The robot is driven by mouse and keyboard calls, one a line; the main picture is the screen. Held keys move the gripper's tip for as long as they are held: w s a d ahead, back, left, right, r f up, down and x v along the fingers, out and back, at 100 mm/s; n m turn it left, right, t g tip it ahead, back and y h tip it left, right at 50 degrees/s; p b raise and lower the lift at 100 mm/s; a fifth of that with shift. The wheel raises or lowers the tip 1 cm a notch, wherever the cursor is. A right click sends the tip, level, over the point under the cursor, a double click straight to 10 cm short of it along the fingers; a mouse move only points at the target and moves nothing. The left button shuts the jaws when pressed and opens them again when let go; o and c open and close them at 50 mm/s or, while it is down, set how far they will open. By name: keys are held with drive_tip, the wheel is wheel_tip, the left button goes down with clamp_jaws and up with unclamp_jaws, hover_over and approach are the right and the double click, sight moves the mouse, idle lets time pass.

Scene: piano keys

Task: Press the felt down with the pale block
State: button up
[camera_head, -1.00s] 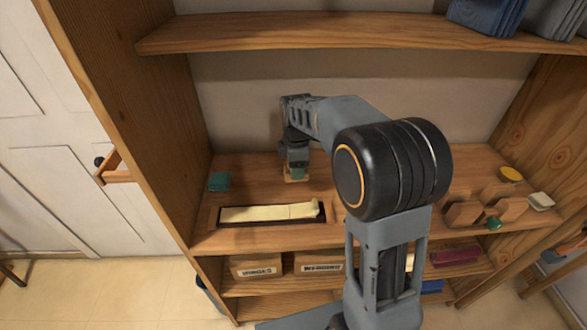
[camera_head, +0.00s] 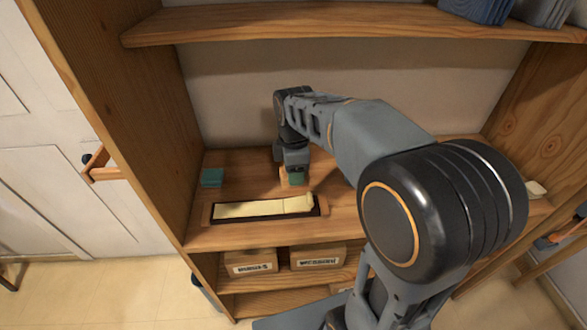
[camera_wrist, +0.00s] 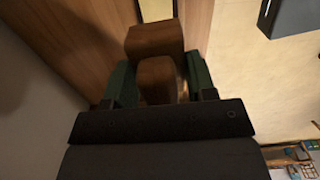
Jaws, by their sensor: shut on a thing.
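The felt is a cream strip (camera_head: 262,207) lying in a long dark tray with wooden ends on the shelf. A small seam or step shows near its right end. My gripper (camera_head: 294,176) is behind the felt's right part, with green fingers. It is shut on the pale block (camera_head: 284,180), which looks light wooden in the head view and is partly hidden by the fingers. In the wrist view the block (camera_wrist: 155,38) looks brown in shade, with a narrower piece between the fingers. A bit of the cream felt (camera_wrist: 156,10) shows beyond it.
Labelled boxes (camera_head: 250,262) stand on the shelf below. An upper shelf (camera_head: 350,25) hangs above my arm. My arm hides much of the right side; a pale item (camera_head: 536,188) shows at far right.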

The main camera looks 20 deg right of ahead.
drive_tip(key=shift+c, duration=0.8)
drive_tip(key=shift+f, duration=0.1)
drive_tip(key=shift+w+d+f+b, duration=0.1)
drive_tip(key=shift+d+f+b, duration=0.1)
drive_tip(key=shift+f+b, duration=0.9)
drive_tip(key=shift+d+f+b, duration=0.2)
drive_tip(key=shift+f+b, duration=0.5)
drive_tip(key=shift+f, duration=0.75)
drive_tip(key=shift+w+d+f+b, duration=0.1)
drive_tip(key=shift+d+f+b, duration=0.1)
drive_tip(key=shift+f+b, duration=0.9)
drive_tip(key=shift+s+f, duration=0.15)
drive_tip(key=shift+f, duration=0.55)
wheel_tip(320, 180, up, 8)
drive_tip(key=p, duration=0.7)
drive_tip(key=shift+r, duration=0.15)
idle(0.4)
